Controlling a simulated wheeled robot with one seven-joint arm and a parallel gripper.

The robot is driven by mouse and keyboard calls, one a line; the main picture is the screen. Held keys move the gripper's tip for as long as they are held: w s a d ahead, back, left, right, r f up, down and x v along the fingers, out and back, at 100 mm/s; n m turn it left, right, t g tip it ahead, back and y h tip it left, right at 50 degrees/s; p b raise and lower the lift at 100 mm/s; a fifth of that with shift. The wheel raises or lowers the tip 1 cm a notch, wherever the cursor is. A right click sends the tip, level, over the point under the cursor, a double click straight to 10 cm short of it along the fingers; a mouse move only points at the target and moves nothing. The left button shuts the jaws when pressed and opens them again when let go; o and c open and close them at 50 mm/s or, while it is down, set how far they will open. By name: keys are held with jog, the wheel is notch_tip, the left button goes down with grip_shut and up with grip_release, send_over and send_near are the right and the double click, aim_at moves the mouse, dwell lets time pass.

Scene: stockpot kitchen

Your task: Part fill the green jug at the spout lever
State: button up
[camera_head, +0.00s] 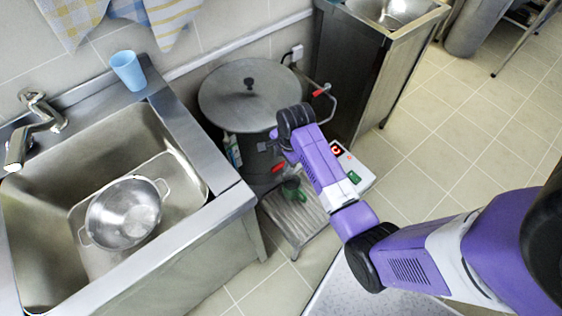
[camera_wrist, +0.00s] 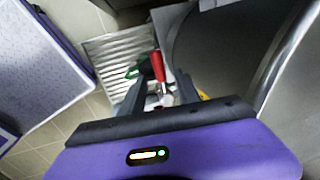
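The green jug (camera_head: 293,190) stands on a ribbed metal drip tray (camera_head: 300,218) at the foot of the steel stockpot (camera_head: 235,112). The red spout lever (camera_head: 279,168) sticks out from the pot's lower side, by the jug. In the wrist view, the red lever (camera_wrist: 158,66) shows ahead, between the lines of my fingers, and part of the green jug (camera_wrist: 134,71) shows just left of it. My gripper (camera_wrist: 164,91) has its two dark fingers apart, with no grip on the lever visible. Whether they touch it, and the jug's contents, I cannot tell.
A white control box (camera_head: 352,168) with a red display stands right of the tray. The sink (camera_head: 205,125) on the left holds a steel colander (camera_head: 123,212); a blue cup (camera_head: 128,70) stands on its rim. Open tiled floor (camera_head: 455,130) lies to the right.

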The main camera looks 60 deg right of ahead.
aim_at(281, 165)
jog(key=shift+w+d+f, duration=0.1)
jog(key=shift+w+f, duration=0.05)
jog(key=shift+f, duration=0.7)
jog(key=shift+w+f, duration=0.15)
jog(key=shift+f, duration=0.7)
grip_shut()
